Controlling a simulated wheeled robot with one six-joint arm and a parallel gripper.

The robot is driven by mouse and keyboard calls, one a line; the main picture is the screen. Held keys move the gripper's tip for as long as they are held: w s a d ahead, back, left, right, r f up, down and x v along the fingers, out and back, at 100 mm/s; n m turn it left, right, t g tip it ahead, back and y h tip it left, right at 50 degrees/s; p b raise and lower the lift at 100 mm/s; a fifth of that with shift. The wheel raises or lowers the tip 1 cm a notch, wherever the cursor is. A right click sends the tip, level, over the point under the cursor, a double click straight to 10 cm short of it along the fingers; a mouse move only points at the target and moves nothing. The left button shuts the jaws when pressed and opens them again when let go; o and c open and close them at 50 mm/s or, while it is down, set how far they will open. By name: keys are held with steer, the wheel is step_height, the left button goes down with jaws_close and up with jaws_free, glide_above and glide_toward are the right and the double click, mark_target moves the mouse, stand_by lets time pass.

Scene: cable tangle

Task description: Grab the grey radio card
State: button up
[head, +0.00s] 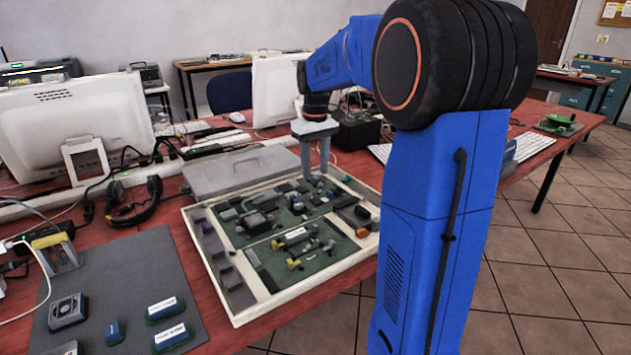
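My gripper (316,160) points down over the back right part of a shallow cream-rimmed tray (300,292). Its two grey fingers stand apart with a gap between them, and I see nothing held there. The fingertips are low, close to small dark parts in the tray; I cannot tell if they touch anything. The tray has a green board with several small grey, black and yellow parts on it. Grey pieces lie in it, such as a boxy one (256,221), but I cannot tell which is the grey radio card.
A dark grey mat (115,270) at left holds a grey square device (68,311) and several labelled blocks. A headset (135,203), a grey case (240,170) behind the tray, and white monitors (75,120) crowd the red table.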

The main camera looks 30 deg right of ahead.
steer(key=shift+f, duration=0.9)
jaws_close()
steer(key=shift+r, duration=0.1)
